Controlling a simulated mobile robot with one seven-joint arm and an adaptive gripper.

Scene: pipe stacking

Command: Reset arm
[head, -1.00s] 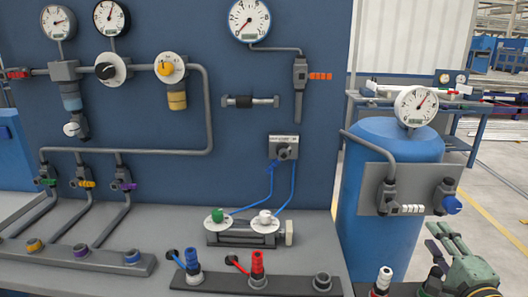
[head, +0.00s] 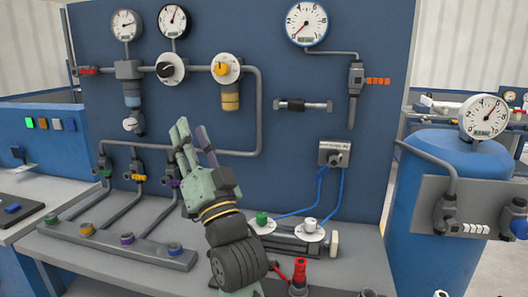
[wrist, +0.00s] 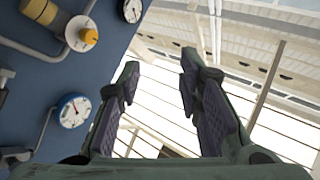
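My gripper (head: 192,150) is a green-grey two-finger hand. In the head view it stands upright in front of the blue panel, fingers pointing up, over the workbench. In the wrist view my gripper (wrist: 160,105) shows its two fingers spread wide with purple pads and nothing between them. It is open and empty. My forearm covers part of the bench and of the row with the red connector.
The blue panel (head: 290,150) carries gauges, pipes and valves close behind my gripper. A fixture with a green knob (head: 262,218) and a red connector (head: 299,270) stand on the bench. A blue tank (head: 415,215) is at the right.

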